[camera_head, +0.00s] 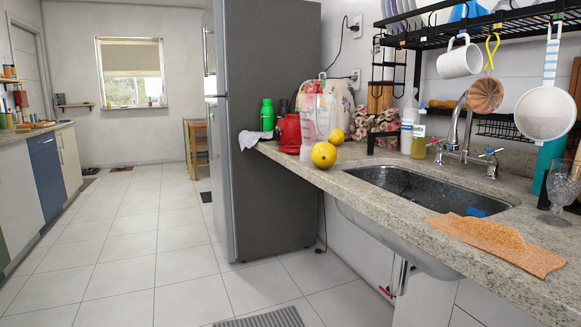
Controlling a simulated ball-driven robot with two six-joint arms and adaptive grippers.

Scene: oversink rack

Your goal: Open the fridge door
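A tall grey fridge (270,130) stands left of the counter, its side panel facing me. Its front faces left and shows only as a narrow, steeply angled strip (219,150). A handle (208,50) shows at the upper front edge. The doors look closed, as far as this angle shows. Neither of my grippers is in view.
The stone counter (350,200) with a sink (420,190) runs along the right, with a black rack (480,28) above it. A yellow fruit (324,155) sits near the counter edge. The tiled floor (130,240) left of the fridge is mostly clear. A striped mat (262,319) lies at the bottom.

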